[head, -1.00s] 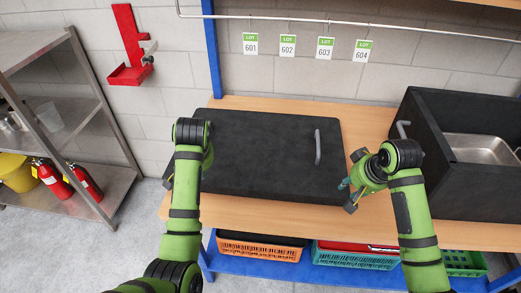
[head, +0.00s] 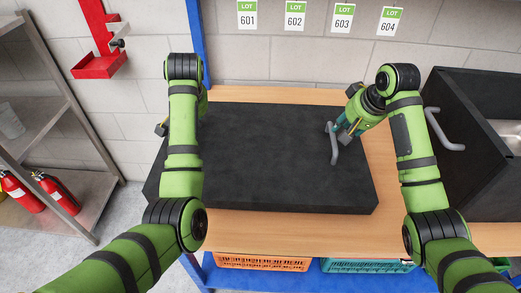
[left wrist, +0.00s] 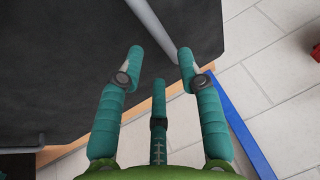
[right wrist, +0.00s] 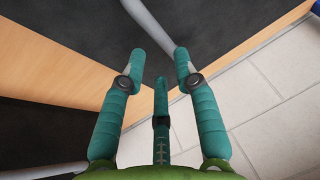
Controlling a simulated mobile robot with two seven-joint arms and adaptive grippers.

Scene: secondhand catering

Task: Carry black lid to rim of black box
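The black lid (head: 270,165) is a thick flat slab lying on the wooden table. A grey bar handle (head: 334,150) stands near its right end. My right gripper (head: 338,130) is at that handle; the right wrist view shows its fingers (right wrist: 160,65) open, with the grey bar (right wrist: 147,22) at the fingertips. My left gripper is mostly hidden behind its arm at the lid's left end in the head view. In the left wrist view its fingers (left wrist: 160,65) are open, with another grey bar handle (left wrist: 150,22) just beyond them. The black box (head: 440,185) stands right of the lid.
The box has a grey side handle (head: 447,143) facing the lid and a metal pan (head: 508,132) inside. A strip of bare table (head: 385,165) separates lid and box. Crates (head: 262,262) sit on the shelf below. A metal rack (head: 60,120) stands left.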

